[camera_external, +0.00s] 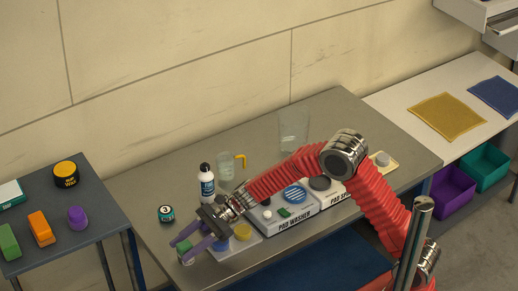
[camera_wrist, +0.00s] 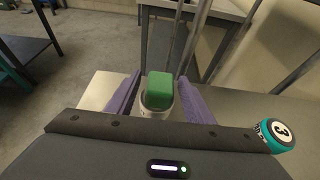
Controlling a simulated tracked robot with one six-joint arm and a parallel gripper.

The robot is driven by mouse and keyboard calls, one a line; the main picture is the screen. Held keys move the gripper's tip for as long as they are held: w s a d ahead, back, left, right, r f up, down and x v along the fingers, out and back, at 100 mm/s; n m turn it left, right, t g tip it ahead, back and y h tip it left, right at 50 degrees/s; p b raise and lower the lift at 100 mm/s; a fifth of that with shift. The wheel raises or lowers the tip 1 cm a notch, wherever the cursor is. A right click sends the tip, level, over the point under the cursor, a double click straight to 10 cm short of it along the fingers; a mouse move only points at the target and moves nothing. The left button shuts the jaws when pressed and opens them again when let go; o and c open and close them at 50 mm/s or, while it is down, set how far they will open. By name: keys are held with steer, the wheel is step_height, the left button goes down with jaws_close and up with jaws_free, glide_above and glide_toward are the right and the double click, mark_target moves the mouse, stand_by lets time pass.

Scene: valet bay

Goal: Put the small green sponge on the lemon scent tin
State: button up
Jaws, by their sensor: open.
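A small green sponge (camera_external: 184,246) sits on top of a small pale round tin (camera_external: 186,260) near the front left corner of the grey table. The wrist view shows the green sponge (camera_wrist: 160,87) upright over the rim of the pale tin (camera_wrist: 157,108). The tin's label cannot be read, so I cannot tell if it is the lemon scent one. My gripper (camera_external: 181,248) has purple fingers around the sponge. In the wrist view my gripper (camera_wrist: 160,88) is open, with a gap on each side of the sponge.
A teal tin marked 3 (camera_external: 166,213) stands close by.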

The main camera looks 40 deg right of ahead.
steer(key=v, duration=1.2)
steer(key=shift+d, duration=0.1)
stand_by(0.7)
steer(key=s+d+r+n+t+h, duration=0.2)
steer(key=s+d+n, duration=0.4)
steer(key=d, duration=0.6)
steer(key=s+d+r+n+t+h, duration=0.1)
steer(key=s+d+r+n+h, duration=0.3)
steer(key=s+d, duration=0.6)
steer(key=s+d+r+n+t+h, duration=0.2)
steer(key=s+d+n+h, duration=0.5)
steer(key=d, duration=0.7)
steer(key=shift+s+r+n+t, duration=0.3)
steer(key=shift+s+r+n, duration=0.15)
steer(key=shift+r, duration=0.4)
